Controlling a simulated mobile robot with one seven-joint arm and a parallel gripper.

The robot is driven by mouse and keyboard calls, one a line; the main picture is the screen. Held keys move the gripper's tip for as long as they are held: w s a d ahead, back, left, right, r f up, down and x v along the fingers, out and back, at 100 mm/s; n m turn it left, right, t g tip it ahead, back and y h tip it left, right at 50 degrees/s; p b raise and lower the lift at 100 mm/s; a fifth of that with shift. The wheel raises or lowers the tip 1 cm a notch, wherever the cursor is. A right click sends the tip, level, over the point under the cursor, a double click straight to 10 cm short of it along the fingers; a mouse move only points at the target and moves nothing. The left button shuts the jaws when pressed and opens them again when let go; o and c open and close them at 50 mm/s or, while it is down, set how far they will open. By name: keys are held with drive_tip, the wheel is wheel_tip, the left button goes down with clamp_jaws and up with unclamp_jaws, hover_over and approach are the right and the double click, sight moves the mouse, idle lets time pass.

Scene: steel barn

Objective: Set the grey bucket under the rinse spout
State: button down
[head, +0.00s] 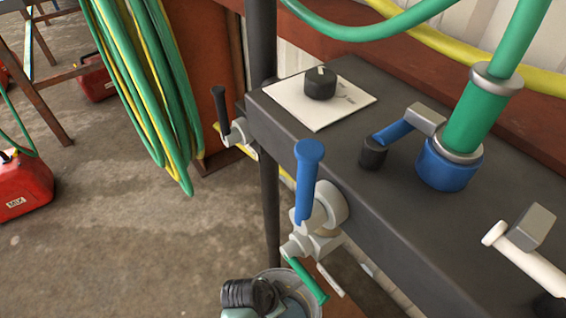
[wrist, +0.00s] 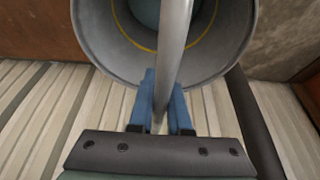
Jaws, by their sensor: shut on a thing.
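The grey bucket (head: 300,309) shows at the bottom of the head view, cut off by the frame edge. Its open mouth fills the top of the wrist view (wrist: 95,40), with a yellow ring line inside and a blue-green area deeper in. My gripper's blue fingers (wrist: 164,95) are shut on the bucket's grey bar-like handle (wrist: 175,40). In the head view the fingertips are hidden. A pale tap (head: 312,243) with a blue lever (head: 308,175) and a green lever (head: 306,281) sits above the bucket's mouth in the picture. I cannot tell whether its outlet is the rinse spout or lines up with the bucket.
A dark bench (head: 440,225) carries a blue-collared green hose fitting (head: 465,130), a white plate with a black knob (head: 320,84) and another tap at left (head: 236,132). Coiled hoses (head: 140,75) hang behind. Red cans (head: 24,187) stand on the open floor at left.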

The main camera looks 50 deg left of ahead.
drive_tip(key=shift+w+r, duration=0.1)
drive_tip(key=c, duration=1.3)
unclamp_jaws()
drive_tip(key=shift+f, duration=0.2)
drive_tip(key=o, duration=0.4)
drive_tip(key=shift+o, duration=0.2)
drive_tip(key=shift+r, duration=0.1)
drive_tip(key=p+v, duration=0.5)
drive_tip(key=v, duration=0.7)
drive_tip(key=shift+r, duration=0.1)
